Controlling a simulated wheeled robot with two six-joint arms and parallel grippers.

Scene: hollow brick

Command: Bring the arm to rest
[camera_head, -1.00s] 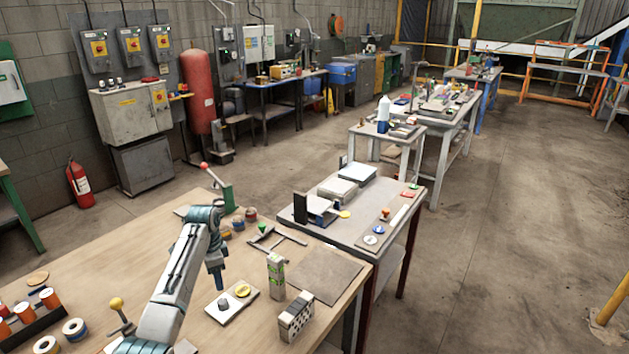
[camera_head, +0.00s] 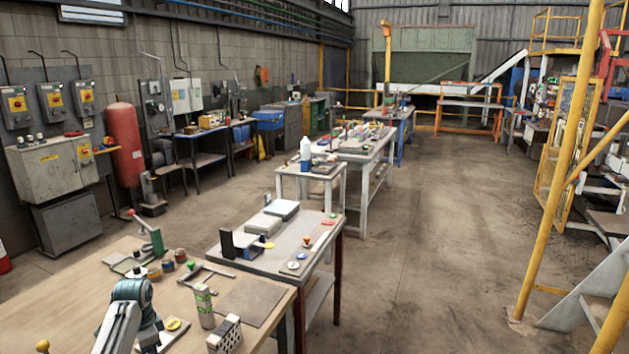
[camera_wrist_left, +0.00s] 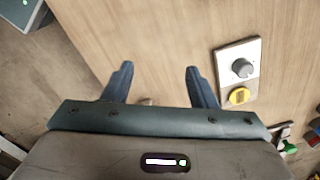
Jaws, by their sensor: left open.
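My left arm (camera_head: 128,305) comes in at the lower left of the head view, over the wooden bench (camera_head: 60,310). Its fingers cannot be made out clearly there. In the left wrist view my left gripper (camera_wrist_left: 160,82) is open, with nothing between its two fingers and bare wood beyond them. A grey hollow brick (camera_head: 225,335) with holes in its side stands on the bench, right of the arm and apart from it. My right gripper is not in view.
A plate with a grey knob (camera_wrist_left: 243,68) and a yellow disc (camera_wrist_left: 239,96) lies right of my fingers. A dark flat plate (camera_head: 252,300) lies at the bench's right edge.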

